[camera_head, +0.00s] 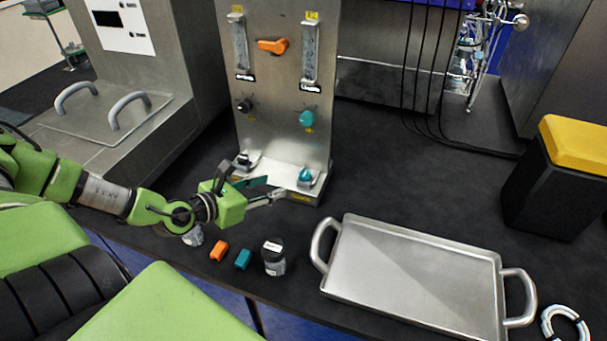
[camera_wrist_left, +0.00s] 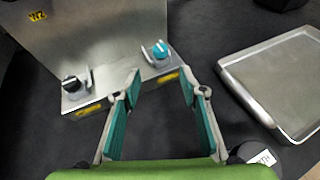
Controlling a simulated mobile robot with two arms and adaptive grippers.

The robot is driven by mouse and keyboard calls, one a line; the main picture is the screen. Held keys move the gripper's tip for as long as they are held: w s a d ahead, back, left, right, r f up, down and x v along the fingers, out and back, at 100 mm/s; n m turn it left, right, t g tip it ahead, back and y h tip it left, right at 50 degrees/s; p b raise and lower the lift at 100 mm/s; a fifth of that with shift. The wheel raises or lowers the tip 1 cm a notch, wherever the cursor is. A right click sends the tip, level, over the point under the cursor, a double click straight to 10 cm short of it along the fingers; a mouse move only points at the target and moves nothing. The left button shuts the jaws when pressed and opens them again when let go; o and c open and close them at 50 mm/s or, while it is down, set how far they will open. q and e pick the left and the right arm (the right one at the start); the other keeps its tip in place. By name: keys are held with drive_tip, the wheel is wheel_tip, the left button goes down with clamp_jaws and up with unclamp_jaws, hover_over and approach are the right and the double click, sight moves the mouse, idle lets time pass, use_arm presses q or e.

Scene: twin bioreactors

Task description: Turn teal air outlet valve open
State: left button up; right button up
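A metal panel (camera_head: 270,75) stands on the bench. A teal valve knob (camera_head: 305,174) sits on the panel's foot at the right, and it also shows in the left wrist view (camera_wrist_left: 160,50). A second teal knob (camera_head: 307,118) is higher on the panel face. My left gripper (camera_head: 270,187) is in front of the foot, to the left of the lower teal valve. In the left wrist view its two teal-padded fingers (camera_wrist_left: 160,82) are spread apart with nothing between them, and the valve lies beyond the tips. My right gripper is not in view.
A black valve knob (camera_head: 244,158) is at the foot's left, and an orange handle (camera_head: 273,45) is higher up. A capped jar (camera_head: 273,258), an orange block (camera_head: 218,251) and a teal block (camera_head: 243,259) lie in front. A metal tray (camera_head: 415,275) is at right.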

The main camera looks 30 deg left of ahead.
use_arm(q)
drive_tip(key=w, duration=0.1)
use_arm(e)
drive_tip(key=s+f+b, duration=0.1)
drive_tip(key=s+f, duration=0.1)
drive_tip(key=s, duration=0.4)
use_arm(q)
drive_tip(key=p, duration=0.1)
approach(303, 175)
drive_tip(key=w, duration=0.3)
drive_tip(key=w+f+p, duration=0.1)
drive_tip(key=w+d+f, duration=0.1)
drive_tip(key=w, duration=0.1)
drive_tip(key=shift+w+f+p, duration=0.1)
drive_tip(key=shift+f+p, duration=0.15)
drive_tip(key=shift+p, duration=0.1)
drive_tip(key=shift+w+f, duration=0.15)
drive_tip(key=shift+w, duration=0.1)
drive_tip(key=shift+w+d+f, duration=0.1)
drive_tip(key=shift+w+f, duration=0.1)
drive_tip(key=shift+w, duration=0.1)
clamp_jaws()
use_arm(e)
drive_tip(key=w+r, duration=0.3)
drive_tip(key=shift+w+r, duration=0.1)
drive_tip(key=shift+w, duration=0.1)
